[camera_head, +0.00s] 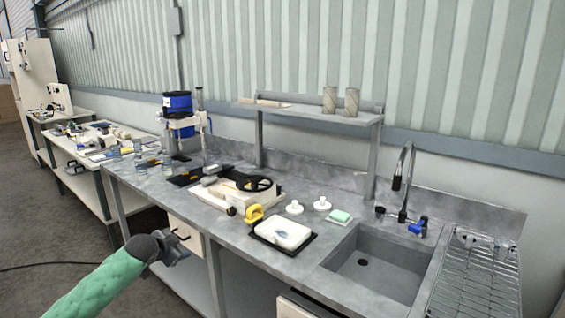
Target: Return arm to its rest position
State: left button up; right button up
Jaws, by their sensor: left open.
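My left arm comes in from the bottom left in a green sleeve. Its dark gripper (176,245) is in front of the grey counter (222,225), close to an open-looking drawer front (185,237) below the counter edge in the picture. The gripper is open, and I see nothing between its fingers, which are small and partly hard to make out. My right arm and gripper do not show.
On the counter are a black-and-cream device (238,188), a yellow object (254,213), a white block on a black tray (283,232) and a green sponge (340,216). A sink (376,272) and wire rack (474,280) are at right. Floor at left is mostly clear.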

pick_arm(q)
jog(key=s+d+f+n+g, duration=0.2)
jog(key=s+d+f, duration=0.4)
jog(key=s+f, duration=0.6)
jog(key=s+d+f+n+g, duration=0.3)
jog(key=s+d+f, duration=0.3)
jog(key=s+f, duration=0.7)
jog(key=s+d+f+n+g+y, duration=0.1)
jog(key=s+d+f+g, duration=0.3)
jog(key=s+f, duration=0.8)
jog(key=s+d+n, duration=0.1)
jog(key=s+d, duration=0.1)
jog(key=s, duration=1.6)
jog(key=shift+s+d+f+n+g, duration=0.25)
jog(key=shift+s+d+n+g, duration=0.05)
jog(key=shift+s, duration=0.1)
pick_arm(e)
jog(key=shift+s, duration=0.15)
